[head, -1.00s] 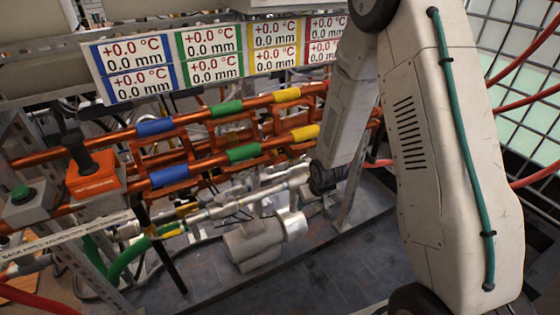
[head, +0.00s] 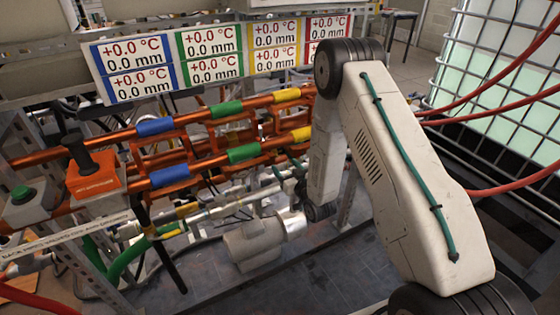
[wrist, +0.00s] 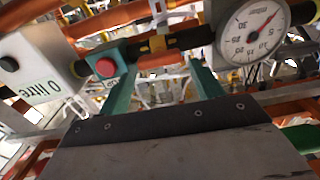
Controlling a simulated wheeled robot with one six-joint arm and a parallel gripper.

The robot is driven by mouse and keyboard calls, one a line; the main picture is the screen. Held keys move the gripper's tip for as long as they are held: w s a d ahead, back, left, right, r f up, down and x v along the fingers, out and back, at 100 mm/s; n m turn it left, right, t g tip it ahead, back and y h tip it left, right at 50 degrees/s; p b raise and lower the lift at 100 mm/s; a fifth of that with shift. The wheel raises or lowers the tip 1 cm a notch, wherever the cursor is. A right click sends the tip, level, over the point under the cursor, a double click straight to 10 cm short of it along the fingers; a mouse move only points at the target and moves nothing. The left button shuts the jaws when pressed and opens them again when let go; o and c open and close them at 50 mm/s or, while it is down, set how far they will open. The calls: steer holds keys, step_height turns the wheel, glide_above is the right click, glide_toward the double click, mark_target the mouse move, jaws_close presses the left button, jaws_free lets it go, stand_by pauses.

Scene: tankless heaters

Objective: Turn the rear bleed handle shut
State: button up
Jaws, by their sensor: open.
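My gripper's two green fingers (wrist: 163,84) are open in the wrist view, with a gap between them and nothing clearly held. In the head view part of the gripper (head: 286,178) shows beside the lower orange pipes, partly hidden by my arm. Small yellow handles (head: 168,232) show at the lower left of the head view, near the pale pipes. I cannot tell which handle is the rear bleed handle. In the wrist view a dark pipe with a yellow band (wrist: 158,44) crosses beyond the fingertips; contact is not clear.
A round gauge (wrist: 255,30), a red button (wrist: 106,67) and a white box marked "0 litre" (wrist: 38,68) crowd the wrist view. Orange pipes (head: 205,162) with coloured sleeves fill the head view's middle. A grey motor-like body (head: 255,243) sits below. Floor (head: 350,265) shows at front right.

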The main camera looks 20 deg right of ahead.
mark_target(281, 161)
steer(key=w, duration=0.3)
steer(key=w+a, duration=0.1)
steer(key=w, duration=0.1)
steer(key=c, duration=0.7)
